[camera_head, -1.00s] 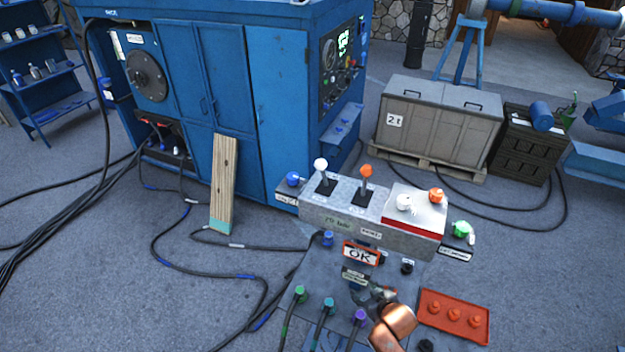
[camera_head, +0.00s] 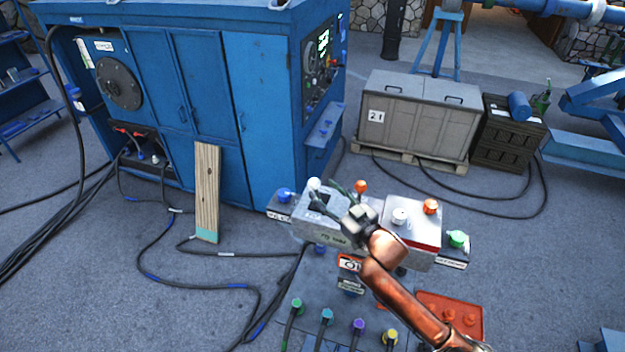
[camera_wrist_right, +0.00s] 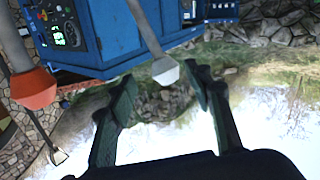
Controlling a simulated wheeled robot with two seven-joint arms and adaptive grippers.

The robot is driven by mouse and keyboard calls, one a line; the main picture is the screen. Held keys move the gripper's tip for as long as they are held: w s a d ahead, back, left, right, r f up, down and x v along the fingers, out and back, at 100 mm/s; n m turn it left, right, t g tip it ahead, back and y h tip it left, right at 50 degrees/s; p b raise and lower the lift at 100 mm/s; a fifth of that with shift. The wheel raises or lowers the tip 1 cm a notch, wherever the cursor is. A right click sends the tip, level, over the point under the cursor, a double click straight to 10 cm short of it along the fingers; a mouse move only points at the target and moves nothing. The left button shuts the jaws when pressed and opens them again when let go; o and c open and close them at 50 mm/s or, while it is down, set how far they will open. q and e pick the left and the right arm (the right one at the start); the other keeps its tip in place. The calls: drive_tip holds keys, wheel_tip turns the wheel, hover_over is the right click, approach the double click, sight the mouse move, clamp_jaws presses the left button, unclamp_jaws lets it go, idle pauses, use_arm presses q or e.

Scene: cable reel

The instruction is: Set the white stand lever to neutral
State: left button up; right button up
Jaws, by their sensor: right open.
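The white stand lever (camera_head: 314,184) stands in the left slot of the grey control box on the stand; my gripper partly hides its shaft, so its exact tilt is unclear. In the right wrist view its white knob (camera_wrist_right: 166,71) shows between my open fingers, apparently without contact. My right gripper (camera_head: 327,196) is open over the box, close beside the white lever; its fingers also show in the wrist view (camera_wrist_right: 160,76). The orange lever (camera_head: 361,186) is just right of my gripper, its shaft mostly hidden. My left gripper is out of view.
White (camera_head: 400,216) and orange (camera_head: 431,206) knobs sit on the red-edged box at right. A blue button (camera_head: 284,195) is left of the box, a green one (camera_head: 457,238) right. A blue cabinet (camera_head: 260,110) stands behind. Several coloured plugs line the panel in front.

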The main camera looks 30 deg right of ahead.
sight(318, 187)
drive_tip(key=w, duration=0.1)
drive_tip(key=w+a, duration=0.1)
drive_tip(key=w, duration=0.1)
drive_tip(key=w+p, duration=0.1)
drive_tip(key=w, duration=0.1)
drive_tip(key=shift+a, duration=0.25)
drive_tip(key=shift+w, duration=0.1)
drive_tip(key=c, duration=0.3)
drive_tip(key=shift+d, duration=0.1)
drive_tip(key=c, duration=0.6)
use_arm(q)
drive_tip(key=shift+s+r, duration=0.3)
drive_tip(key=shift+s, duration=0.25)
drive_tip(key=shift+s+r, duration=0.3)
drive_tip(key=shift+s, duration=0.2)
use_arm(e)
clamp_jaws()
